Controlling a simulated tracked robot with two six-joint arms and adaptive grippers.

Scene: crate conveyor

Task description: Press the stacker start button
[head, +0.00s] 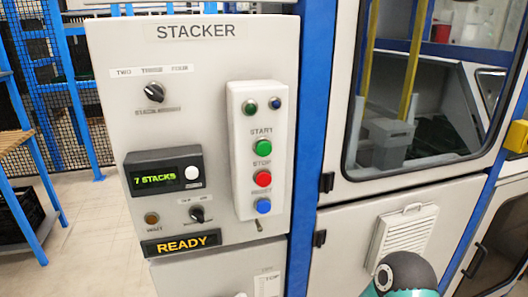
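The stacker control panel (125,105) is a pale grey box headed STACKER, left of centre in the head view. A raised button strip (239,150) on its right side carries the green start button (262,148) under the label START. A red stop button (263,179) is below it, and a blue button (263,206) is lowest. Nothing covers the buttons. A dark rounded part with teal, seemingly of my arm, shows at the bottom right, apart from the panel. Neither gripper is in view.
A display (165,171) reads 7 STACKS, and a sign (181,244) reads READY. A selector knob (154,92) sits above. A blue post (312,120) and a windowed machine door (335,165) stand to the right. A blue rack (22,185) and mesh fence are at left.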

